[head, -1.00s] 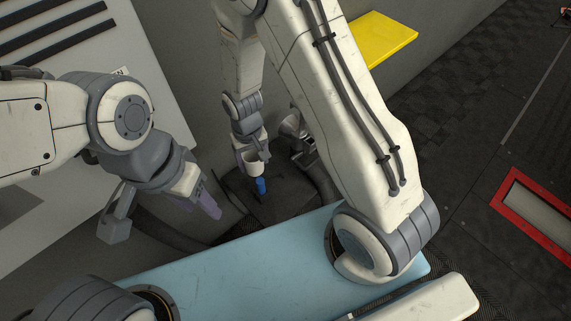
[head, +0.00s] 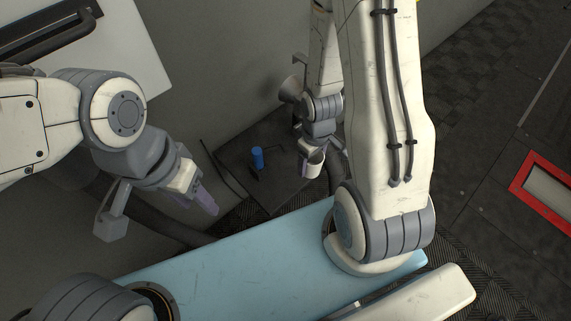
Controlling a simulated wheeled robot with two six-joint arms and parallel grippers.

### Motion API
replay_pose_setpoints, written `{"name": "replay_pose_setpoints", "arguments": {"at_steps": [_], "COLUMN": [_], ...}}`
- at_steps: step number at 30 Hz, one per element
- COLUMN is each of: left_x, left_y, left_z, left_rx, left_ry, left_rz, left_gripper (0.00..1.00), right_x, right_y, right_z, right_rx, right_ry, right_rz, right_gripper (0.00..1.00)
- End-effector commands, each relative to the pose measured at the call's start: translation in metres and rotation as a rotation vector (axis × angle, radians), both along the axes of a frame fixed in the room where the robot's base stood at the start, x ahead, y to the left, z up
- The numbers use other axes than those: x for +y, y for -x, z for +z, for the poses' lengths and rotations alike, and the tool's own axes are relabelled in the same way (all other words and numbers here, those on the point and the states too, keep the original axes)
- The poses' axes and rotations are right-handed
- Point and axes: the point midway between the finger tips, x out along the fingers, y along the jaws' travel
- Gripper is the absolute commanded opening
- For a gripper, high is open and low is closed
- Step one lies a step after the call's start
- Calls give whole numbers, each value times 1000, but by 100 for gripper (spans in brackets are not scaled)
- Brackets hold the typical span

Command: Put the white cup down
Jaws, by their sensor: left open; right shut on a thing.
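The white cup (head: 316,159) is small in the head view, right of centre, over the right part of a dark table (head: 232,156). My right gripper (head: 312,165) is shut on the cup, with a purple finger showing at its left side. The cup looks roughly upright. I cannot tell whether its base touches the table. My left gripper (head: 197,198) is open and empty at the left, with purple fingers, apart from the cup.
A blue cylindrical thing (head: 257,157) stands on the dark table left of the cup, with dark items beside it. A grey wall (head: 215,60) rises behind. My light-blue base is in front. A red-framed panel (head: 545,190) lies at the far right.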

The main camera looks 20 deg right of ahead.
Motion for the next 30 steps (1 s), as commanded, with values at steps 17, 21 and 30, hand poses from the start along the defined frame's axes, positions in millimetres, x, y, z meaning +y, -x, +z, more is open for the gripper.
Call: {"name": "replay_pose_setpoints", "arguments": {"at_steps": [17,21,30], "left_x": [0,0,0], "left_y": [0,0,0], "left_z": [-38,-44,-68], "left_rx": [0,0,0], "left_ry": [0,0,0], "left_rz": [0,0,0], "left_gripper": [50,50,50], "right_x": [31,37,38], "right_y": [-75,-87,-90], "right_z": [-53,-59,-83], "right_rx": [-2,0,1], "right_ry": [8,8,8], "right_rz": [4,3,1], "right_gripper": [18,18,18]}}
